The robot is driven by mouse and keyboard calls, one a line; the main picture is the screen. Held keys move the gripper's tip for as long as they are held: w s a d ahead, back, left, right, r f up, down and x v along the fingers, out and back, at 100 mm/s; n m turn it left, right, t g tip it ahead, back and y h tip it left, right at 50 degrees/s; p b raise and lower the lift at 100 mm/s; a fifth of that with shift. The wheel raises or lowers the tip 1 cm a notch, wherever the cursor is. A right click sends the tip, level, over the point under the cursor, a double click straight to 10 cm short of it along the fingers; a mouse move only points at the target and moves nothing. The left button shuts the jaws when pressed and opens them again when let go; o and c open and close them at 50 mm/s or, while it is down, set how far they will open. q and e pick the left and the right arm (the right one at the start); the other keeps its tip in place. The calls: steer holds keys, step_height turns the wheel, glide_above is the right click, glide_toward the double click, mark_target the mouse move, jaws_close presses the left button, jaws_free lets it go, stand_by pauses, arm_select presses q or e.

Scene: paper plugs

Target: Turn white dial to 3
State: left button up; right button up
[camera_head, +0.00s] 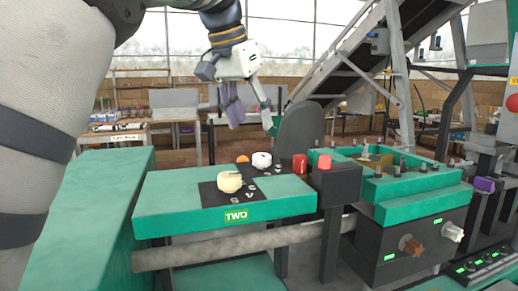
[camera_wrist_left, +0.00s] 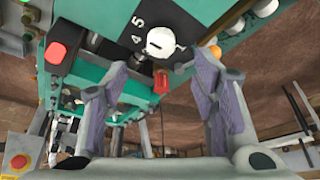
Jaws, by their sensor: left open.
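The white dial (camera_head: 261,160) sits at the back edge of a dark number plate on the green panel (camera_head: 160,202). The white dial also shows in the left wrist view (camera_wrist_left: 160,42), beside printed digits, with 4 and 5 readable to its left. My left gripper (camera_head: 251,122) hangs above and behind the panel, with its purple finger pads apart and nothing between them. In the left wrist view the fingers (camera_wrist_left: 160,78) are spread, with the dial beyond their tips and not touched. My right gripper is not in view.
An orange knob (camera_head: 243,159) and a red part (camera_head: 299,165) flank the white dial. A dark box with a red button (camera_head: 324,161) stands at the right.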

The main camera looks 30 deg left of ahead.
mark_target(261, 155)
arm_select(q)
steer(key=x, duration=0.9)
steer(key=shift+a, duration=0.1)
steer(key=c, duration=1.2)
